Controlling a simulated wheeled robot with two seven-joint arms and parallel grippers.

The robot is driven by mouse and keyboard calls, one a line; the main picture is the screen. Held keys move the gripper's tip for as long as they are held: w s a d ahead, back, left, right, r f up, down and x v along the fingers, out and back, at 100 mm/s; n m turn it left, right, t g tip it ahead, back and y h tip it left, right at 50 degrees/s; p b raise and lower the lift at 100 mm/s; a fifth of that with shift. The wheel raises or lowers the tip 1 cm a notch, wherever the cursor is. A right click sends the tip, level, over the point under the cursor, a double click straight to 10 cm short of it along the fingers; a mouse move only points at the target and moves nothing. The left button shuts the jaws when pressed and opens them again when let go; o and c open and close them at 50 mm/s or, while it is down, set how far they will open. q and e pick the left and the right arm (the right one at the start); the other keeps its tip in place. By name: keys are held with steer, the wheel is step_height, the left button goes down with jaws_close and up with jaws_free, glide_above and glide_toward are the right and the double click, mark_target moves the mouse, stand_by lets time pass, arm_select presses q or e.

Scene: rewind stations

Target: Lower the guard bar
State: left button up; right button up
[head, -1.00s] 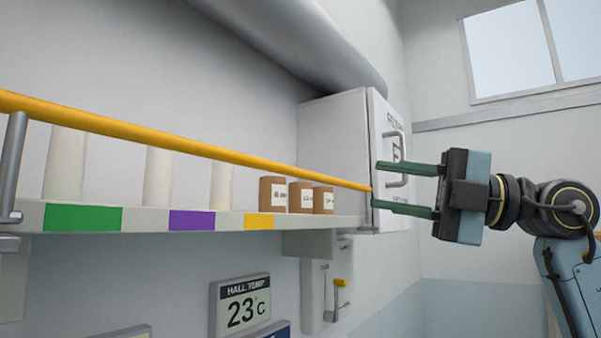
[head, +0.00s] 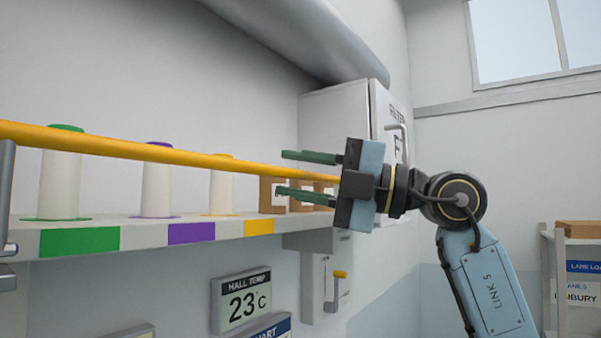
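The yellow guard bar (head: 190,156) runs across the front of a white shelf (head: 140,238), from a grey bracket (head: 6,195) at the left edge toward the cabinet at the right. My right gripper (head: 308,174) is open, its two green fingers pointing left. In the picture one finger lies above the bar's right end and the other below it. The bar shows between the fingers, and I see no grip on it. The bar's far end is hidden behind the gripper body. My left gripper is not in view.
White spools (head: 60,180) with coloured tops stand on the shelf behind the bar. Brown labelled boxes (head: 272,190) are partly hidden by my fingers. A white cabinet (head: 335,105) stands behind my gripper. A small yellow-tipped lever (head: 338,285) and a temperature display (head: 240,300) are below the shelf.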

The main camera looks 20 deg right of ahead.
jaws_close()
stand_by(0.3)
